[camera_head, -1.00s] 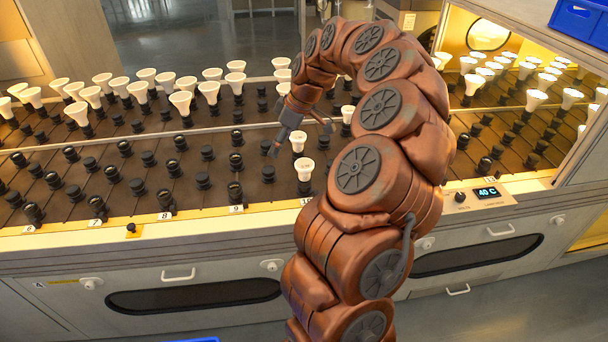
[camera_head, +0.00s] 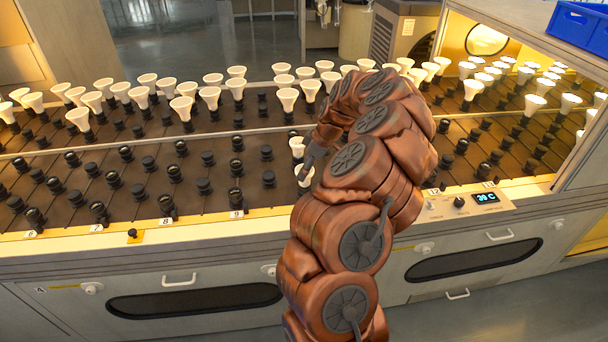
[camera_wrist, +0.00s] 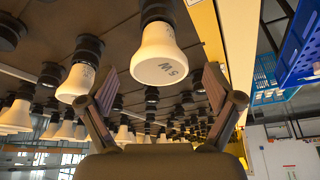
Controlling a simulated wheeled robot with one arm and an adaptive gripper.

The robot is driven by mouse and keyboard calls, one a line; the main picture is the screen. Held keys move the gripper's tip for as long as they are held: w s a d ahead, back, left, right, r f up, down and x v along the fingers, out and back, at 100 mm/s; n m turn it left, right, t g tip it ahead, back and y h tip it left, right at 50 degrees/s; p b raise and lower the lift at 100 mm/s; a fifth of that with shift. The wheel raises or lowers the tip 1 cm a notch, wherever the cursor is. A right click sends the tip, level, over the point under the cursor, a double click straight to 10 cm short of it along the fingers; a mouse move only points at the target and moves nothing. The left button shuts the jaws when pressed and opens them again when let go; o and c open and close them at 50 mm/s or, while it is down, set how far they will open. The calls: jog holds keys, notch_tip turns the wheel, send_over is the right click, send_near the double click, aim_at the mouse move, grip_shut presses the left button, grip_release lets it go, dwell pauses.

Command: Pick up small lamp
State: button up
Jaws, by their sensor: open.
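A small white lamp marked 5W (camera_wrist: 160,58) sits in a dark socket in the wrist view, where the scene appears upside down. It lies between the lines of my open fingers, in front of my gripper (camera_wrist: 160,88), and no finger clearly touches it. A second white lamp (camera_wrist: 77,82) is beside it, near the left finger. In the head view, two small lamps stand near the front of the rack, one nearer (camera_head: 304,175) and one behind it (camera_head: 297,146). My arm hides most of my gripper and part of these lamps there.
Many white lamps (camera_head: 187,88) stand in rows at the back of the rack, with dark empty sockets (camera_head: 204,186) in front. A lit chamber on the right holds more lamps (camera_head: 533,103). A control display (camera_head: 486,197) is on the front edge. A blue crate (camera_head: 577,22) sits top right.

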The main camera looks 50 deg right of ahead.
jog(key=shift+x, duration=0.9)
jog(key=shift+c, duration=0.2)
jog(key=c, duration=1.2)
